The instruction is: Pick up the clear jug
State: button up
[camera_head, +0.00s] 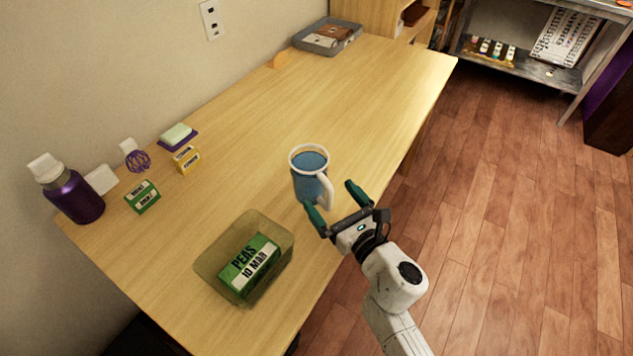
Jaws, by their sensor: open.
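The clear jug (307,180) stands upright on the wooden table near its right edge. It looks bluish, with a pale rim and a pale handle on its lower right side, towards my gripper. My gripper (328,194) is open, with its two green fingers spread on either side of the handle in the picture. I cannot tell whether either finger touches the jug or how deep the handle sits between them. Nothing is seen held.
A translucent bin (212,262) with a green peas box (250,262) stands at the table's near end. A purple bottle (77,198), small boxes and a soap dish (178,137) line the wall side. A grey tray (327,48) sits at the far end. The table's middle is clear.

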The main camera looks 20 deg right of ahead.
aim_at(319, 188)
jog(key=shift+w+a, duration=0.15)
jog(key=shift+w, duration=1.5)
jog(key=shift+w+a, duration=0.1)
jog(key=shift+w, duration=1.5)
jog(key=shift+c, duration=0.3)
jog(key=c, duration=1.3)
jog(key=shift+c, duration=0.9)
jog(key=shift+r+p, duration=0.2)
jog(key=shift+p, duration=0.15)
jog(key=shift+r+p, duration=3.8)
jog(key=shift+r, duration=1)
